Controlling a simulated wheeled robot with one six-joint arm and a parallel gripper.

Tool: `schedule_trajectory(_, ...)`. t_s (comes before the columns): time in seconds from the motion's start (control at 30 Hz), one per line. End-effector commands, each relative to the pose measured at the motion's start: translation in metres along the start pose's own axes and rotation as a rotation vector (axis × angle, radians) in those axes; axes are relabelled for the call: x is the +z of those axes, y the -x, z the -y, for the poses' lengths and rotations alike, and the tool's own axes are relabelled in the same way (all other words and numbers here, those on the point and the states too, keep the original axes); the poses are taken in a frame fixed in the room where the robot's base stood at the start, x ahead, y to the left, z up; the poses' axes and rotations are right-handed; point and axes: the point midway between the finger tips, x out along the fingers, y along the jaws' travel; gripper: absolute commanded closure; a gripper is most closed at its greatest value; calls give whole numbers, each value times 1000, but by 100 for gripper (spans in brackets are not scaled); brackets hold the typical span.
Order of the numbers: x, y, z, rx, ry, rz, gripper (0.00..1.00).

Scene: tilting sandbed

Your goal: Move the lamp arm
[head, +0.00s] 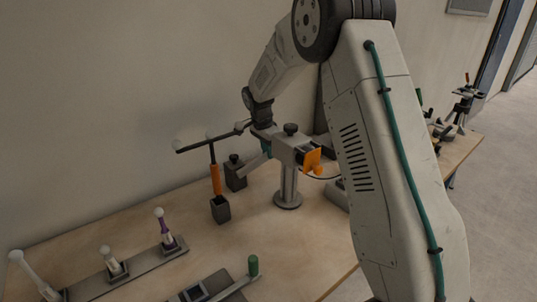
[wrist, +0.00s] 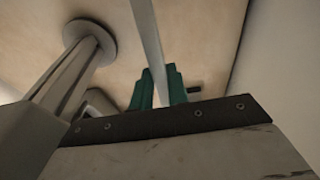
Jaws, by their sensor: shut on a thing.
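A grey post (head: 288,183) stands on a round base on the table, with a block-like head (head: 291,146) bearing a black knob and an orange part. A thin pale bar (head: 252,163), which looks like the lamp arm, sticks out beside this head toward the lower left. My gripper (head: 266,149) is at the bar, left of the head, its teal fingers mostly hidden. In the wrist view, the teal fingertips (wrist: 158,84) are shut on the pale bar (wrist: 149,35), one on each side. The post's round base (wrist: 90,38) is left of the bar there.
An orange-handled tool with a dark crossbar (head: 215,180) stands in a dark block (head: 220,213) close left of my gripper. A second dark block (head: 236,178) is behind. A rail with several white-tipped levers (head: 122,274) lies front left. The wall is close behind.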

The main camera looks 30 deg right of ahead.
Motion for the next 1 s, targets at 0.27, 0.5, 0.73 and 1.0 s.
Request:
schedule_trajectory(0.27, 14, 29, 1, -3, 7, -245, 100)
schedule_trajectory(0.5, 28, 49, 1, -3, 6, -445, 100)
schedule_trajectory(0.73, 39, 62, 1, -5, 3, -585, 100)
schedule_trajectory(1.0, 46, 68, 1, -3, 2, -671, 100)
